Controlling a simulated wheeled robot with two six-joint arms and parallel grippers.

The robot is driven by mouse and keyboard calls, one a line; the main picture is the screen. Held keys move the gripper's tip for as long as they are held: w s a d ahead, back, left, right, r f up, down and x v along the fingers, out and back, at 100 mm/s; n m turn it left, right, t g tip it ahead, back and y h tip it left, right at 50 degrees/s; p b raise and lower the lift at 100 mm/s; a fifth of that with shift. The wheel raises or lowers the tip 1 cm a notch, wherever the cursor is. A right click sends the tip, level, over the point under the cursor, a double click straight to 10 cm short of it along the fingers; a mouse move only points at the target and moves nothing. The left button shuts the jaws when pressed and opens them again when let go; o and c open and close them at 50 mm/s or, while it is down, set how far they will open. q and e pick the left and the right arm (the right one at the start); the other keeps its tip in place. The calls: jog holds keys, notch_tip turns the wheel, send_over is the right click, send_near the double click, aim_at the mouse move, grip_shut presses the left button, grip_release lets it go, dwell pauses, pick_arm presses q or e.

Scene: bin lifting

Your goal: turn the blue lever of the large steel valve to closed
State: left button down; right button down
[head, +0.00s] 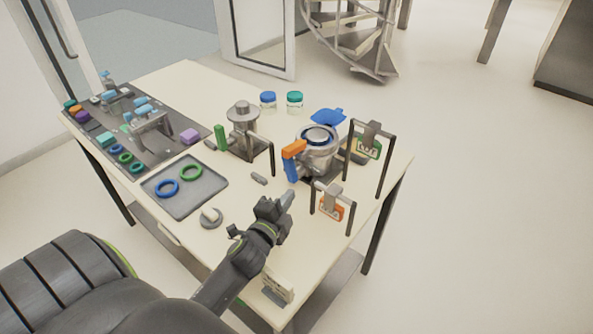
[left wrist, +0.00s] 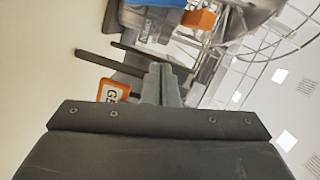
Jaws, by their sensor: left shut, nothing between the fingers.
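The large steel valve (head: 318,158) stands near the right side of the table, with a round open top. Its blue lever (head: 290,172) hangs down on the left side, with an orange piece (head: 294,149) at its upper end. In the left wrist view the blue lever (left wrist: 165,3) and orange piece (left wrist: 203,19) show at the top edge, partly cut off. My left gripper (head: 287,199) is shut and empty, in front of and below the lever, apart from it. Its closed fingers (left wrist: 160,84) show in the left wrist view. My right gripper is not in view.
A smaller steel device (head: 243,130) with a green handle (head: 220,137) stands to the left. A grey tray (head: 184,204) holds rings. A blue lid (head: 328,116) shows behind the valve.

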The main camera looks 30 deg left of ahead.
aim_at(291, 171)
pick_arm(q)
jog(key=w+a+b, duration=0.1)
jog(key=w, duration=0.2)
jog(key=w+a+f+b, duration=0.1)
jog(key=w+a, duration=0.1)
jog(key=w, duration=0.1)
jog(key=w+a+b, duration=0.1)
jog(key=w+b, duration=0.1)
jog(key=w, duration=0.2)
jog(key=shift+a+f, duration=0.25)
jog(key=shift+f, duration=0.1)
jog(key=shift+a, duration=0.55)
jog(key=shift+a+r+n, duration=0.1)
jog(key=shift+n, duration=0.2)
